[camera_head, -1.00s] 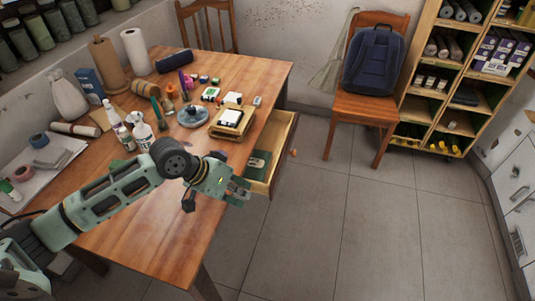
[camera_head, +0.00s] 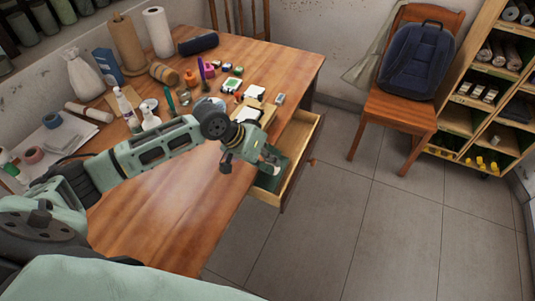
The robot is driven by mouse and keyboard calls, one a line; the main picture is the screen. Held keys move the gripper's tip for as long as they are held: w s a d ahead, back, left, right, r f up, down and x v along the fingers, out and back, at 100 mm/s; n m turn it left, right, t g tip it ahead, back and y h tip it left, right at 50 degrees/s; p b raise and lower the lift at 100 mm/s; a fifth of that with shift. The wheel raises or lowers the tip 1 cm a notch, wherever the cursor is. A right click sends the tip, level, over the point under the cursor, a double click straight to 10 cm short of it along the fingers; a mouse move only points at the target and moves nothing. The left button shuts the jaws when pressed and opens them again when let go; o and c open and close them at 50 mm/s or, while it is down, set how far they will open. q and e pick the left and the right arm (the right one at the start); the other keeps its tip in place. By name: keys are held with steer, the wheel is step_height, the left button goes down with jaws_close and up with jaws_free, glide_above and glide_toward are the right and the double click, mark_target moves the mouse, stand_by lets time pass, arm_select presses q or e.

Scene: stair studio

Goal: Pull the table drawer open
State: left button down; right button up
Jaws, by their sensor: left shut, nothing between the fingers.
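The wooden table (camera_head: 160,225) fills the left and middle of the head view. Its drawer (camera_head: 303,145) stands pulled out from the table's right side, and its light wooden inside shows. A dark green item (camera_head: 268,180) lies in the near part of the drawer. A small orange-brown knob (camera_head: 312,162) shows on the drawer's outer front. My left gripper (camera_head: 272,160) is shut and empty, over or beside the near part of the drawer; whether it touches the drawer I cannot tell. My right gripper is not in view.
Bottles, jars, paper rolls and small boxes crowd the table's back half. A wooden chair (camera_head: 398,108) with a blue backpack (camera_head: 417,62) stands at the back right, beside a shelf unit (camera_head: 457,118). The tiled floor (camera_head: 345,225) right of the drawer is clear.

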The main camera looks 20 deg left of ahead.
arm_select(q)
steer(key=x, duration=0.5)
steer(key=shift+w, duration=0.1)
steer(key=d+p, duration=0.4)
steer(key=d, duration=0.4)
steer(key=shift+d, duration=0.3)
